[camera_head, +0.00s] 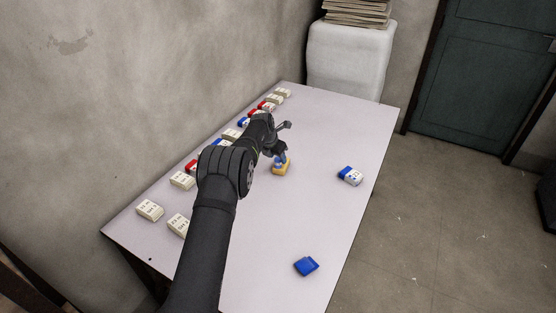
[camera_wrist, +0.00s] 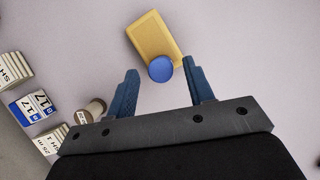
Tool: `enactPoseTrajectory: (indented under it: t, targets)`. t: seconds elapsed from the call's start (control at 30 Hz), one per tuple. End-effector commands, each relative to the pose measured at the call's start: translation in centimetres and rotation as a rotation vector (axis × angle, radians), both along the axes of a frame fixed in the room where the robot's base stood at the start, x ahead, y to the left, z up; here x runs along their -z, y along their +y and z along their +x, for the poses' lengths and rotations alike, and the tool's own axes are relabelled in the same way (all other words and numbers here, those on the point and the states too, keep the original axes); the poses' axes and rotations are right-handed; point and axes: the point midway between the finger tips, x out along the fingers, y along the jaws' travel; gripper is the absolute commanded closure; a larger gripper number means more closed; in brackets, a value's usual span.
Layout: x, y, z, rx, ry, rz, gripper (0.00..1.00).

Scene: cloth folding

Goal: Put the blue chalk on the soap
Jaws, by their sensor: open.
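The yellow soap (camera_head: 281,171) lies flat on the table, below my gripper; it also shows at the top of the wrist view (camera_wrist: 152,33). The blue chalk (camera_wrist: 160,69) shows its round end at the soap's near corner. In the head view the blue chalk (camera_head: 279,161) appears upright on top of the soap, partly hidden by my gripper. My gripper (camera_wrist: 160,68) is open, with its fingers on either side of the chalk.
Several cream, red and blue boxes line the wall side, including a cream box (camera_head: 149,210). A blue-and-white box (camera_head: 350,176) and a blue block (camera_head: 306,266) lie to the right. A small roll (camera_wrist: 90,111) shows at lower left. The table's right side is mostly clear.

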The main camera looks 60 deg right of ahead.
Motion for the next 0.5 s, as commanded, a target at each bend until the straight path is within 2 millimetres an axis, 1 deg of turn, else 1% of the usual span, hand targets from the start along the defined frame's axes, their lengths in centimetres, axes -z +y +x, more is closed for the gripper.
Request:
enactPoseTrajectory:
  t: [0.03,0.3,0.5]
  targets:
    - [-1.0,0.3,0.1,-0.001,0.000,-0.002,0.52]
    - [-5.4,2.1,0.3,0.000,-0.001,-0.001,0.52]
    - [-7.8,3.1,0.5,0.001,-0.001,-0.001,0.52]
